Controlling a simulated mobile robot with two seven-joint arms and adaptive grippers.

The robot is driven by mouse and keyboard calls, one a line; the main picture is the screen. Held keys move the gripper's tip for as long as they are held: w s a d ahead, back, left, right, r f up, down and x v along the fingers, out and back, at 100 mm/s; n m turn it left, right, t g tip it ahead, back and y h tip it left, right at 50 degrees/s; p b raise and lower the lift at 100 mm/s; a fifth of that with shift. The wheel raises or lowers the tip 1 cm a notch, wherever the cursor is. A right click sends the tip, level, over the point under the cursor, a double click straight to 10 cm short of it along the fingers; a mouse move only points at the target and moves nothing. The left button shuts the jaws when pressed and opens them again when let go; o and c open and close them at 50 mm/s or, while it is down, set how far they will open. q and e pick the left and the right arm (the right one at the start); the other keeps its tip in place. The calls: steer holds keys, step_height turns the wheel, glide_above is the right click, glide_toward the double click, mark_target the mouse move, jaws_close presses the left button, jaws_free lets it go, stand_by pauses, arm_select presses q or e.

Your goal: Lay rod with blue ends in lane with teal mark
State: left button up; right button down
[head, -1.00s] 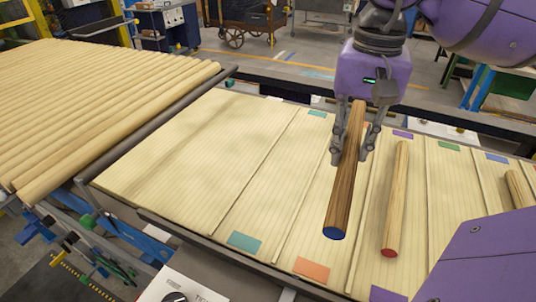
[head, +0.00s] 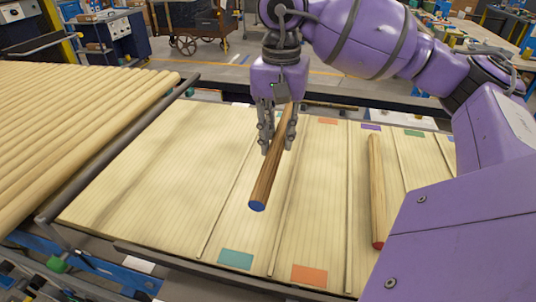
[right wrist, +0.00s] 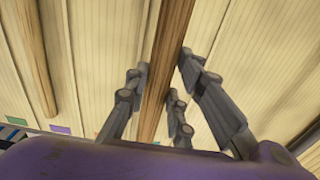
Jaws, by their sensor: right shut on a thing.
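The dark brown rod with blue ends (head: 268,180) is held in my right gripper (head: 277,148), whose fingers close around its far part. Its near blue end (head: 257,206) shows; its far end is hidden by the gripper. The rod is over the lane with the teal mark (head: 236,222), between its two thin dividers and roughly along them; I cannot tell its exact height. The teal mark (head: 236,259) is at the lane's near end. In the right wrist view the rod (right wrist: 163,70) runs between the fingers. My left gripper is out of view.
A lighter rod with a red end (head: 376,190) lies in a lane to the right. The orange-marked lane (head: 318,215) beside the teal one looks empty. The wide board area on the left (head: 150,170) is bare.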

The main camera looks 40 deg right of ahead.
steer(key=w+f, duration=0.2)
steer(key=f, duration=0.1)
steer(key=w+f, duration=0.1)
steer(key=shift+w+d+f, duration=0.2)
steer(key=shift+w+f, duration=0.15)
steer(key=shift+f, duration=0.05)
steer(key=shift+w+f, duration=0.15)
steer(key=shift+f, duration=0.9)
steer(key=shift+w+f, duration=0.1)
steer(key=shift+f, duration=0.9)
steer(key=c, duration=1.5)
jaws_free()
step_height(320, 180, up, 12)
steer(key=shift+r, duration=0.2)
steer(key=shift+s+f, duration=0.1)
